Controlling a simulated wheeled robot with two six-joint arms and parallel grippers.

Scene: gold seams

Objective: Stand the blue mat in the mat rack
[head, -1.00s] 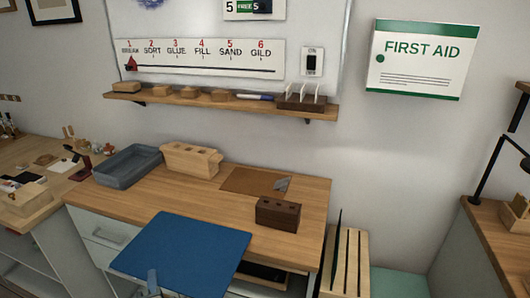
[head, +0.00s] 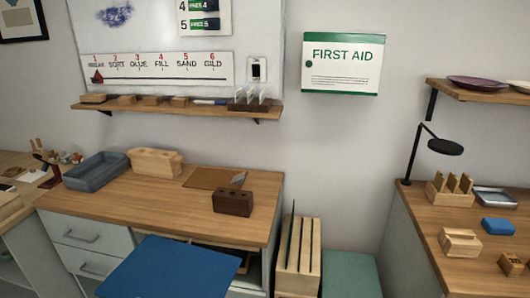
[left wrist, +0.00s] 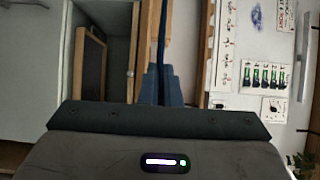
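The blue mat (head: 172,268) is a flat sheet at the bottom of the head view, in front of the workbench. In the left wrist view the blue mat (left wrist: 162,35) shows edge-on as a thin strip. My left gripper (left wrist: 161,72) is shut on its edge there; the fingers are outside the head view. The mat rack (head: 298,262) is a slatted wooden stand on the floor, right of the workbench. A thin dark panel (head: 291,232) stands upright at its left side. The foot of the rack is cut off. My right gripper is in neither view.
A green box (head: 350,274) is right of the rack. A second table (head: 425,212) with wooden holders stands further right.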

